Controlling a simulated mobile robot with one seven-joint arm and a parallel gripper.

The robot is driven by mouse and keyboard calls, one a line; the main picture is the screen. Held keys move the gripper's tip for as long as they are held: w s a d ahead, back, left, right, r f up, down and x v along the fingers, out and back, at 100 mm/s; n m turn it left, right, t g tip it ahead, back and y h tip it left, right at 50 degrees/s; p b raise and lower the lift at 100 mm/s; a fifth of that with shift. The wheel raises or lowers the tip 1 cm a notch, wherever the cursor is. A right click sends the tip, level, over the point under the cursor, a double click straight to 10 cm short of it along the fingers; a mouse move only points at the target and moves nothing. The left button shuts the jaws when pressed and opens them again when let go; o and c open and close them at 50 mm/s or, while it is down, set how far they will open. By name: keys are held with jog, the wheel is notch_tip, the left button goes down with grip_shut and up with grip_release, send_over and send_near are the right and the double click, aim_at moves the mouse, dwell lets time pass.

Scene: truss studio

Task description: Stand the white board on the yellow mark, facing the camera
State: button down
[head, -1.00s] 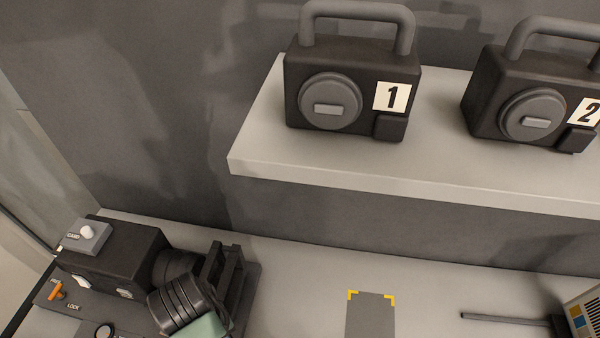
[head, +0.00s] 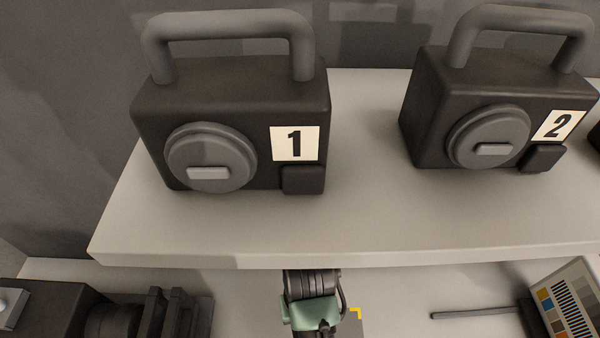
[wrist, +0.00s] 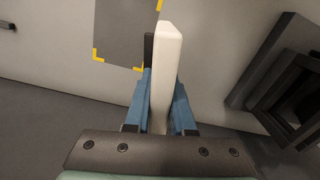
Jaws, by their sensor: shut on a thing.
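The white board (wrist: 166,65) shows in the wrist view as a pale upright slab seen nearly edge-on; its face can't be made out. My gripper (wrist: 162,98) is shut on it, with a blue finger on each side. The yellow mark (wrist: 122,36), a grey patch with yellow corner brackets, lies just left of the board; whether the board touches the surface can't be told. In the head view one yellow corner of the mark (head: 356,312) shows right of my arm, which hides the rest. The board and fingertips are hidden there.
A shelf (head: 230,235) overhangs the counter, bearing dark boxes numbered 1 (head: 230,110) and 2 (head: 500,110). A camera (head: 110,315) stands at lower left; its dark frames (wrist: 290,80) appear right of the board in the wrist view. A chart (head: 570,305) and rod stand at right.

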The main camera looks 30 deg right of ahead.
jog(key=s+d+r+m+p, duration=0.1)
jog(key=s+d+m+p, duration=0.1)
jog(key=s+d, duration=0.35)
jog(key=shift+d+f, duration=0.2)
jog(key=shift+f, duration=4.55)
jog(key=shift+f, duration=0.1)
jog(key=c, duration=0.8)
grip_release()
jog(key=shift+o, duration=0.2)
notch_tip(320, 180, up, 12)
